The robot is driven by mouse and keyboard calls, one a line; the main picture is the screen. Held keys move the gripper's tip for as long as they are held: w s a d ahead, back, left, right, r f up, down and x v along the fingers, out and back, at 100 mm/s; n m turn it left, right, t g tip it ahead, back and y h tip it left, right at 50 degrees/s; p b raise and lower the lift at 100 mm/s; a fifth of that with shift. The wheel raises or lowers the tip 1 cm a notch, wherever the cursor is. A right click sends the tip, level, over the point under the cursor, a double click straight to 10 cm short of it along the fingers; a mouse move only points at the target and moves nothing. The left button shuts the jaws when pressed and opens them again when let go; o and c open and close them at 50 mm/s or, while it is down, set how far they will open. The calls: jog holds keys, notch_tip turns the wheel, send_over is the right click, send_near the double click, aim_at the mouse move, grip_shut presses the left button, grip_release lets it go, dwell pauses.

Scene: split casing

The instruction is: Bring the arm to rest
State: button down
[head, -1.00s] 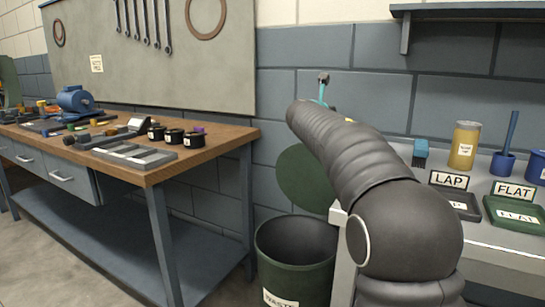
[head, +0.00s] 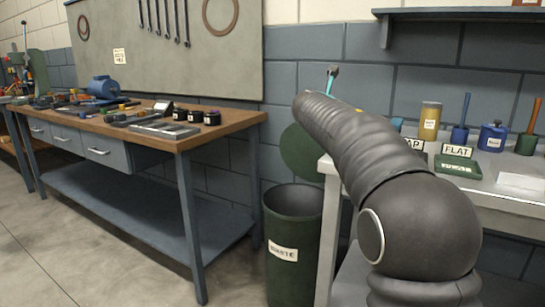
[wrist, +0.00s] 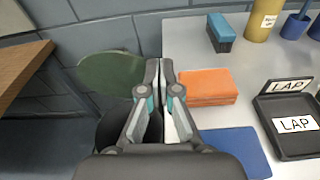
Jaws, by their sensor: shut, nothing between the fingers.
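My gripper (wrist: 160,80) is in the wrist view, its two fingers together with nothing between them. It hangs over the left edge of the light grey bench (wrist: 185,40), beside an orange block-like stack (wrist: 207,87). In the head view my dark arm reaches up and away in front of the bench. Only a small teal and dark part near its far end shows there, and the fingers are mostly hidden behind the arm.
A green waste bin (head: 293,240) stands between the wooden workbench (head: 215,128) and the grey bench. The grey bench holds a LAP tray (wrist: 295,130), a green FLAT tray (head: 457,166), a yellow can (head: 429,121) and a blue brush (wrist: 220,33). Floor (head: 90,250) is clear at left.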

jog(key=s+d+f+m+g, duration=0.1)
jog(key=s+m, duration=0.1)
jog(key=s, duration=0.1)
jog(key=s+d+f+m+g, duration=0.1)
jog(key=s+m, duration=0.2)
jog(key=s, duration=0.1)
jog(key=s+d+f+m+y, duration=0.1)
jog(key=s+m, duration=0.1)
jog(key=s, duration=0.2)
jog(key=shift+f+g, duration=0.3)
jog(key=shift+g, duration=0.1)
jog(key=s+a+f+m+g+y, duration=0.2)
jog(key=s+f+m, duration=0.5)
jog(key=s, duration=0.6)
jog(key=s+a+f+m+g+y, duration=0.2)
jog(key=s+f+m, duration=0.6)
jog(key=s, duration=0.5)
jog(key=s+a+f+m+g+y, duration=0.2)
jog(key=s+f+m, duration=0.5)
jog(key=s, duration=0.6)
notch_tip(320, 180, down, 3)
jog(key=shift+s+r+y, duration=0.15)
jog(key=shift+s+y, duration=0.25)
jog(key=shift+y, duration=0.1)
jog(key=shift+d+m, duration=0.2)
jog(key=shift+m, duration=0.1)
